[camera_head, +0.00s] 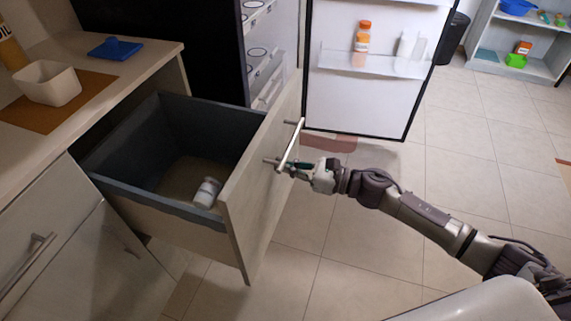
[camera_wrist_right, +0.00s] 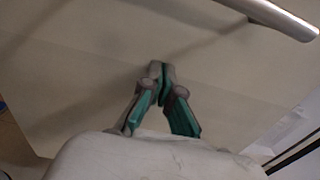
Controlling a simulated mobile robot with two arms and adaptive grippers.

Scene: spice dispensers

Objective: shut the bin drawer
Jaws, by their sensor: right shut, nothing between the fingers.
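The bin drawer (camera_head: 262,185) is pulled out of the counter cabinet, with a wooden front and a dark grey bin inside. A white container (camera_head: 206,192) lies on the floor of the bin. A metal bar handle (camera_head: 290,145) is on the drawer front; part of it also shows at the top right of the right wrist view (camera_wrist_right: 270,16). My right gripper (camera_head: 294,170) is shut and empty, close to the outer face of the front by the handle. Its green fingertips (camera_wrist_right: 160,72) point at the front panel; I cannot tell whether they touch it. My left gripper is not in view.
An open fridge door (camera_head: 362,95) with bottles stands behind the drawer. The counter at left holds a white bowl (camera_head: 48,83) and a blue item (camera_head: 115,48). A shelf (camera_head: 516,45) stands at the far right.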

